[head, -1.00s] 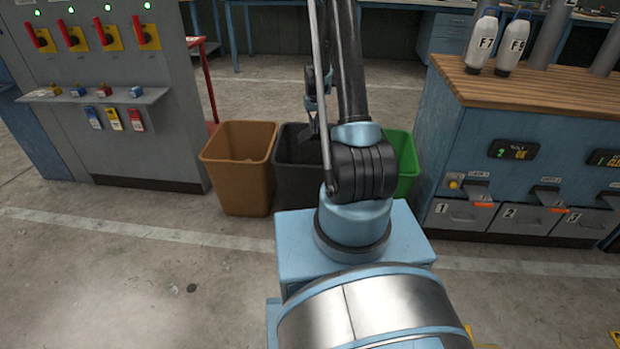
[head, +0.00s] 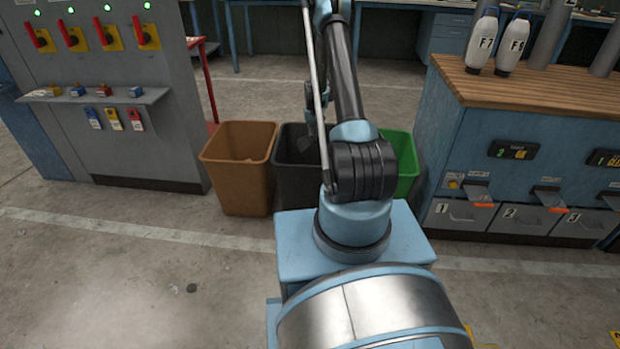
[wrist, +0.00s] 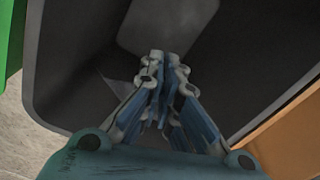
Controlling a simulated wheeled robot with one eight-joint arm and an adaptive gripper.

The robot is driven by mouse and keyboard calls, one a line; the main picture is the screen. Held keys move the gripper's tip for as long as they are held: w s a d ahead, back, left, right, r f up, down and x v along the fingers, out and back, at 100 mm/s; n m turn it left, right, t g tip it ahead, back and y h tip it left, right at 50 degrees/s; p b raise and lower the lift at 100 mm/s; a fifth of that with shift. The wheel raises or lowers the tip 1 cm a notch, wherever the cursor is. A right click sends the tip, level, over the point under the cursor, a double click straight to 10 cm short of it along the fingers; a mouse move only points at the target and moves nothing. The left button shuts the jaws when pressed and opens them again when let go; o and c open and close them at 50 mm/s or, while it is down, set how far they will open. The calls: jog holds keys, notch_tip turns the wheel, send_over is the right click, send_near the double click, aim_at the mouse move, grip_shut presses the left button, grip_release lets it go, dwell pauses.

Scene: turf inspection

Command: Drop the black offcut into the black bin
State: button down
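The black bin (head: 291,186) stands between the brown and green bins, partly hidden behind my arm. Its inside wall (wrist: 75,50) fills most of the wrist view. My gripper (wrist: 166,62) is over the bin's opening, with its fingers close together. A flat dark grey piece, the black offcut (wrist: 172,24), extends past the fingertips and appears pinched between them. In the head view the offcut (head: 306,144) shows as a small dark piece at the bin's mouth, below the gripper.
The brown bin (head: 240,170) stands close on the left and the green bin (head: 404,165) close on the right. A grey switch panel (head: 110,90) is at left. A blue wood-topped cabinet (head: 520,175) is at right. Open floor lies front left.

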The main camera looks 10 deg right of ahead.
jog(key=shift+f, duration=1.55)
jog(key=c, duration=1.8)
grip_release()
jog(key=shift+o, duration=0.6)
jog(key=o, duration=0.5)
jog(key=o, duration=0.7)
jog(key=shift+r, duration=0.15)
jog(key=shift+r, duration=2.65)
